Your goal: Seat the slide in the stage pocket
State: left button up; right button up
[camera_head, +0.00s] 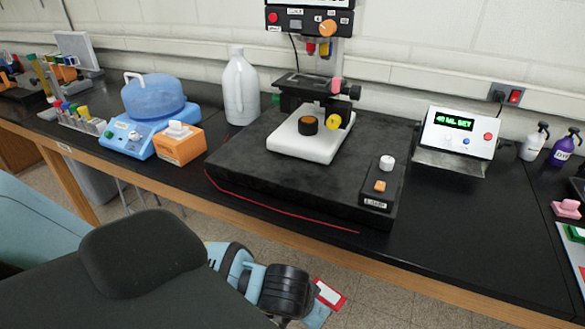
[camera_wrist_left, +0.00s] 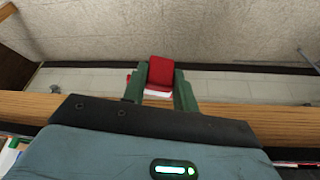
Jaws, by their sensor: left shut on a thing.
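The slide (camera_wrist_left: 160,72), a flat piece with a red face and a white edge, is between the dark green fingers of my left gripper (camera_wrist_left: 159,80) in the left wrist view. The gripper is shut on it. In the head view the slide's red and white part (camera_head: 330,294) shows past my black wrist, below the bench's front edge, over the floor. The fingers are largely hidden there. The dark stage (camera_head: 300,86) belongs to the white-based instrument (camera_head: 310,146) on the bench. Its pocket is too small to make out. My right gripper is not in view.
The instrument stands on a thick black slab (camera_head: 260,163) with a small button box (camera_head: 379,185). A display unit (camera_head: 459,133) stands right.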

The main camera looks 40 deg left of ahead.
aim_at(306, 85)
jog(key=j, duration=0.5)
jog(key=k+j, duration=0.15)
jog(key=j, duration=0.9)
jog(key=k, duration=0.05)
